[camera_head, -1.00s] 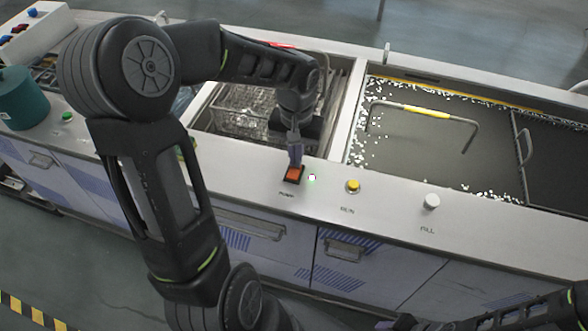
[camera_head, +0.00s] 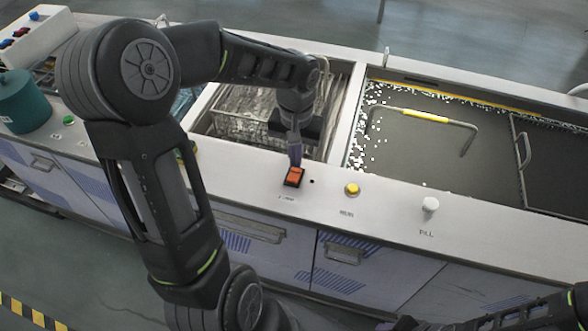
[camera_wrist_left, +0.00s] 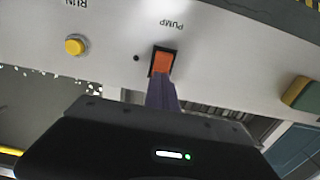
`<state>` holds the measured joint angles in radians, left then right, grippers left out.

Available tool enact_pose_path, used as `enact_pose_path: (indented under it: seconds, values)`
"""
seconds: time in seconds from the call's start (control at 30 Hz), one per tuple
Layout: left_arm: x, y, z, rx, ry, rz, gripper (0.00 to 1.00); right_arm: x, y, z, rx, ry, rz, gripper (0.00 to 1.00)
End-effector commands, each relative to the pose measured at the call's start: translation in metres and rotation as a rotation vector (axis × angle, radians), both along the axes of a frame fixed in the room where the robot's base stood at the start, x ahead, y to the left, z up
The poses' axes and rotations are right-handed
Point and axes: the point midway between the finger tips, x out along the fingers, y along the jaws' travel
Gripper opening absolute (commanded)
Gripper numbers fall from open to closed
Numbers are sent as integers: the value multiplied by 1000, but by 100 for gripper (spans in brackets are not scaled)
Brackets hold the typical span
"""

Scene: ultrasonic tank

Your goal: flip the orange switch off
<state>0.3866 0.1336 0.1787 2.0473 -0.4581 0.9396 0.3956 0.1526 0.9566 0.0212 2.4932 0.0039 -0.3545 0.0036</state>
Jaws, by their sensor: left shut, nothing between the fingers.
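The orange switch (camera_head: 294,176) is a small rocker in a black frame on the white front ledge, and its label reads PUMP in the left wrist view (camera_wrist_left: 162,62). My left gripper (camera_head: 296,163) is shut and empty. Its purple fingertips are right at the switch's far edge; they also show in the left wrist view (camera_wrist_left: 161,82), overlapping the near part of the rocker. I cannot tell whether they press on it. The small indicator beside the switch (camera_head: 312,181) is dark. My right gripper is not in view.
A yellow RUN button (camera_head: 352,189) and a white FILL knob (camera_head: 430,204) stand to the right on the ledge. Behind are a wire basket (camera_head: 240,122) and a tank with a yellow-gripped handle (camera_head: 425,115). A teal pot (camera_head: 22,100) stands at left.

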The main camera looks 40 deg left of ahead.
Motion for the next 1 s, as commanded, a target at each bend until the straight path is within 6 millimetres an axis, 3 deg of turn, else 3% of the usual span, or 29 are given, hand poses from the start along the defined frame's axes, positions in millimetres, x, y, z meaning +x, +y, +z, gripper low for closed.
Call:
enact_pose_path:
  seconds: [0.5,1.0]
  values:
    - [0,0,47,2,-2,-1,0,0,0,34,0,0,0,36]
    - [0,0,49,0,-1,-1,0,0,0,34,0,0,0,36]
